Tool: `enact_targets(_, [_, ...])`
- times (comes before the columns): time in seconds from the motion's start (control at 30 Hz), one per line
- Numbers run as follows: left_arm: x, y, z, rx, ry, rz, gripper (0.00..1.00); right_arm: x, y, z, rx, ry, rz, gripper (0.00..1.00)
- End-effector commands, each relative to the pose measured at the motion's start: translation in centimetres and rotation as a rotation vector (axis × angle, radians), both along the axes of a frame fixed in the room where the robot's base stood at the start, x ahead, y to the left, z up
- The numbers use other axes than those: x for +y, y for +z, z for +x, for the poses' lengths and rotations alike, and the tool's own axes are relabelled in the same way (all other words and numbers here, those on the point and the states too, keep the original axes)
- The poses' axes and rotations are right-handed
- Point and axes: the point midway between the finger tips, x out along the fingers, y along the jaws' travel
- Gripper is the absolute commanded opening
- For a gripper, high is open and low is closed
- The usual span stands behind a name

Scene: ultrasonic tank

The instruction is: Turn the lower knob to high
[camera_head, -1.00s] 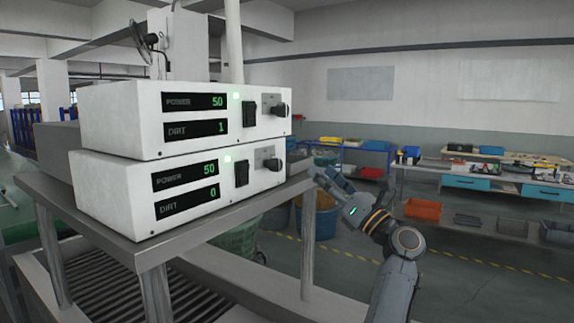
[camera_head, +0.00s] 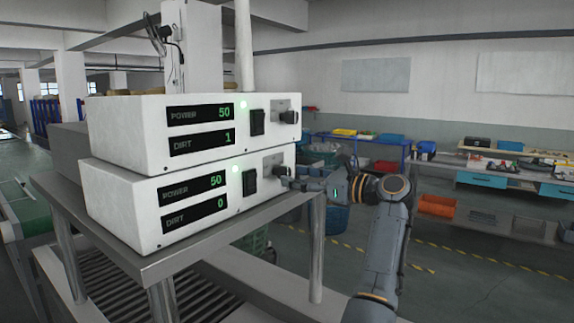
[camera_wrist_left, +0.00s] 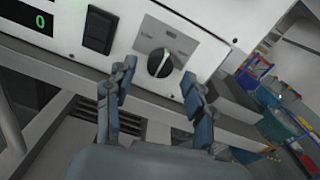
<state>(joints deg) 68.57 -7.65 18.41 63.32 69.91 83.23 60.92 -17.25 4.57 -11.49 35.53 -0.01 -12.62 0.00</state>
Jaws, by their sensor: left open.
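Two white control boxes are stacked on a metal table. The lower box (camera_head: 120,205) shows POWER 50 and DIRT 0. Its lower knob (camera_head: 280,170) is dark, at the right end of the front panel. In the left wrist view the knob (camera_wrist_left: 160,63) is round with a light pointer line, slightly tilted from vertical in that picture. My left gripper (camera_head: 298,182) is just right of the knob. In the left wrist view the open fingers (camera_wrist_left: 156,82) point at the knob, which appears between and just beyond the tips; contact cannot be told. My right gripper is not in view.
The upper box (camera_head: 125,130) sits on top, reading POWER 50 and DIRT 1, with its own knob (camera_head: 289,117). A black rocker switch (camera_wrist_left: 99,30) lies left of the lower knob. The table edge (camera_head: 225,230) runs below the boxes. Workbenches stand well behind.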

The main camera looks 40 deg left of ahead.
Motion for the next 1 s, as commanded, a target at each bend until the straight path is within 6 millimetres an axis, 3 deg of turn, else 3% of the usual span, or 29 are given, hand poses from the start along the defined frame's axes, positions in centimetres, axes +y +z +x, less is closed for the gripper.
enact_targets(0.03, [0.9, 0.4, -0.2, 0.001, 0.002, 0.002, 0.54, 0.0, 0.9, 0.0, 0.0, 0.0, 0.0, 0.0])
enact_targets(0.23, [3.1, 0.2, -0.4, 0.0, 0.0, 0.003, 0.54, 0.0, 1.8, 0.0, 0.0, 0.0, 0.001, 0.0])
enact_targets(0.6, [3.7, 0.0, -0.5, 0.0, -0.001, 0.001, 0.54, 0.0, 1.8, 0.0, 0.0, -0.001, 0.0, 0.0])
enact_targets(0.87, [3.6, 0.0, -0.5, 0.0, -0.001, 0.001, 0.03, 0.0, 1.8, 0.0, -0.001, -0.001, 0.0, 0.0])
enact_targets(1.0, [3.6, 0.0, -0.5, 0.002, -0.001, 0.002, 0.0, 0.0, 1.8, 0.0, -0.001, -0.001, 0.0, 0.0])
